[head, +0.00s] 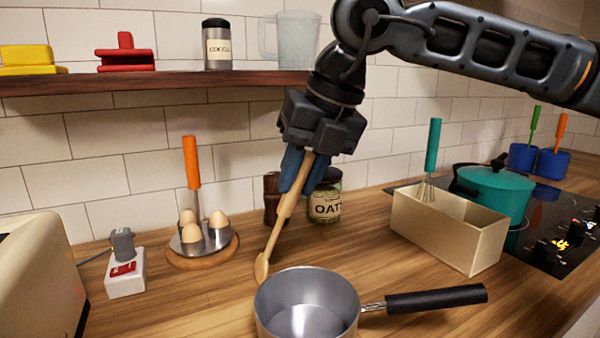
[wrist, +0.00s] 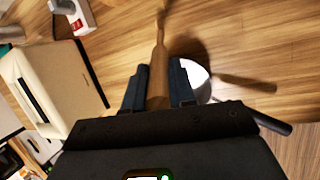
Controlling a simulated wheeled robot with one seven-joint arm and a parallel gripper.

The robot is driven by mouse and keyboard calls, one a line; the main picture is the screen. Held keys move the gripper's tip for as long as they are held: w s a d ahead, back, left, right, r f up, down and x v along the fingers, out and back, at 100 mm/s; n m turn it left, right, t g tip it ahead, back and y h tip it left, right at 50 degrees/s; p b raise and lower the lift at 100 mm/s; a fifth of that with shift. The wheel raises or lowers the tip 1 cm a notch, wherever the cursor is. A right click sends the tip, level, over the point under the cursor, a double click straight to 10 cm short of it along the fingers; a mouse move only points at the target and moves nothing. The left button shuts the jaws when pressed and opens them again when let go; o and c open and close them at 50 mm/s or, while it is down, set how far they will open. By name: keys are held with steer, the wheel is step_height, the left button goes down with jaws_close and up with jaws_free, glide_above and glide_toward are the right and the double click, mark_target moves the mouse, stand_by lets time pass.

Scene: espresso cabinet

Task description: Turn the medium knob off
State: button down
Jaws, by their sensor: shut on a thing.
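The black knobs (head: 545,252) stand on the dark cooktop (head: 537,262) at the far right of the head view, with orange lit marks beside them. They are small, and I cannot tell which is the medium knob or how it is turned. My gripper (head: 296,172) is in the middle of the head view, far left of the knobs. It is shut on a wooden spoon (head: 277,230), whose end points down toward the counter behind the saucepan. The spoon handle (wrist: 158,75) also shows between the two fingers in the wrist view (wrist: 158,92). No knob shows in the wrist view.
A saucepan (head: 268,305) stands at the front, its black handle pointing right. A cream box (head: 440,230) with a teal whisk (head: 433,150) and a teal pot (head: 495,190) stand between my gripper and the knobs. An egg stand (head: 190,248) is left. A wooden shelf (head: 150,82) runs above.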

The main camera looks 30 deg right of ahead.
steer(key=shift+f, duration=0.15)
steer(key=c, duration=0.9)
jaws_free()
steer(key=shift+c, duration=0.2)
